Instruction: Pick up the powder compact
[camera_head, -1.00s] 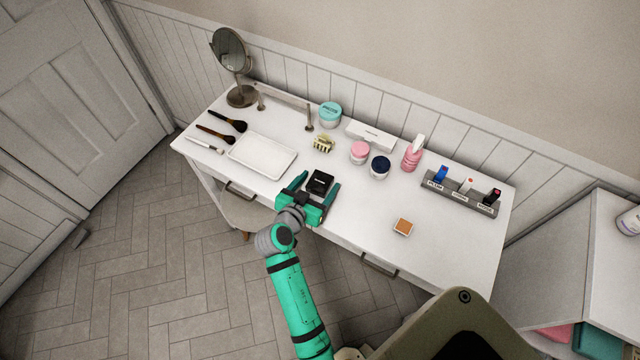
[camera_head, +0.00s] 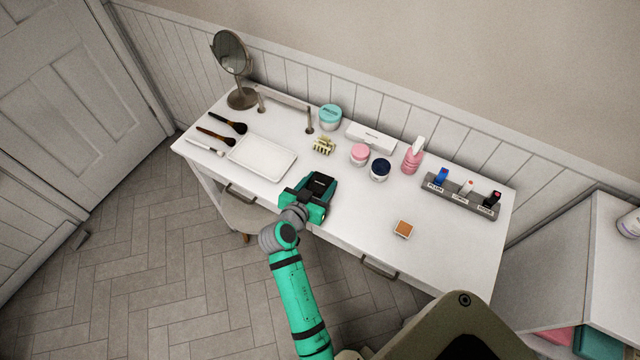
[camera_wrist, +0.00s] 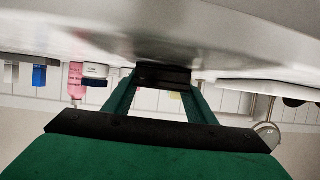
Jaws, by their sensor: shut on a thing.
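The powder compact (camera_head: 321,183) is a small black square case with a pale mark on its top, on the white dressing table near its front edge. My green gripper (camera_head: 316,192) is shut on the compact, one finger on each side. In the wrist view the dark compact (camera_wrist: 162,75) sits between the fingertips, close against the pale table surface. I cannot tell whether it is clear of the table. Its lower part is hidden by my gripper in the head view.
A white tray (camera_head: 262,158) and several brushes lie to the left. A hair claw (camera_head: 324,146), pink jar (camera_head: 359,154) and navy-lidded jar (camera_head: 380,169) stand behind. An orange-brown pan (camera_head: 403,229) lies right. A lipstick holder (camera_head: 459,195) stands further right.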

